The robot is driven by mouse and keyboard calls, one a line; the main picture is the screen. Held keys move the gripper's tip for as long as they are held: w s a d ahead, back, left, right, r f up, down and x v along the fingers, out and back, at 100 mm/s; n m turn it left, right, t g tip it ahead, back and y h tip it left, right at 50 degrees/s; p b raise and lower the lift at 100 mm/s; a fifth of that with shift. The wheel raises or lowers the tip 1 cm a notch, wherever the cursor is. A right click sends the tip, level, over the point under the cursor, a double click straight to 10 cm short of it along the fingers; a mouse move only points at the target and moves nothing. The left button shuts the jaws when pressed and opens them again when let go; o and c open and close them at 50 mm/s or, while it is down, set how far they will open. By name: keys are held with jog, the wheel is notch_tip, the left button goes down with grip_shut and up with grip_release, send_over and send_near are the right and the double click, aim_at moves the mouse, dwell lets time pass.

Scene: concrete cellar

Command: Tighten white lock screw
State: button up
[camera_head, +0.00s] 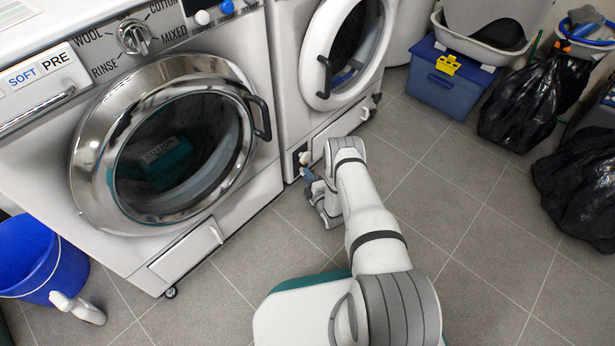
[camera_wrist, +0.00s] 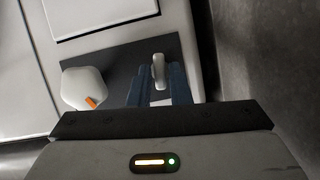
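The wrist view shows a dark recessed panel (camera_wrist: 120,72) low on the washing machine's front. A narrow, upright white wing-shaped piece (camera_wrist: 159,70) stands out from it, and a faceted white knob (camera_wrist: 84,88) with an orange mark sits to its left. Neither is labelled, so I cannot tell for certain which is the lock screw. My gripper (camera_wrist: 161,90) has its blue fingers close to either side of the wing-shaped piece's lower part. Whether they touch it is not clear. In the head view my gripper (camera_head: 309,180) is at the machine's lower left corner, fingers towards the panel.
The left washing machine (camera_head: 235,190) has a closed round door and stands beside the right machine (camera_head: 285,90). A blue bucket (camera_head: 40,255) and a white bottle (camera_head: 78,308) are at lower left. A blue box (camera_head: 440,92) and black bags (camera_head: 520,105) line the right. The tiled floor between is clear.

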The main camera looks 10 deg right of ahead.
grip_shut()
jog(key=shift+m, duration=0.3)
jog(key=shift+r+m+g+p, duration=0.2)
jog(key=shift+m+g+p, duration=0.4)
jog(key=shift+m, duration=0.5)
jog(key=m, duration=0.1)
jog(key=m+g, duration=0.1)
jog(key=m, duration=0.1)
jog(key=shift+w+d+r+g+y, duration=0.1)
jog(key=shift+w+d+g+y, duration=0.05)
jog(key=shift+g+y, duration=0.2)
jog(key=m+g+y, duration=0.1)
jog(key=m, duration=0.2)
jog(key=shift+d+b, duration=0.15)
jog(key=shift+b, duration=0.15)
jog(key=m+g+y, duration=0.1)
jog(key=m, duration=0.1)
jog(key=m+g+y, duration=0.1)
jog(key=m, duration=0.1)
jog(key=shift+w+d+r+y+b, duration=0.1)
jog(key=shift+w+d+y+b, duration=0.1)
jog(key=shift+y+b, duration=0.1)
jog(key=m+y, duration=0.1)
jog(key=m, duration=0.1)
jog(key=m+g+y, duration=0.1)
jog(key=m, duration=0.1)
jog(key=shift+w+d+g, duration=0.1)
jog(key=shift+g, duration=0.15)
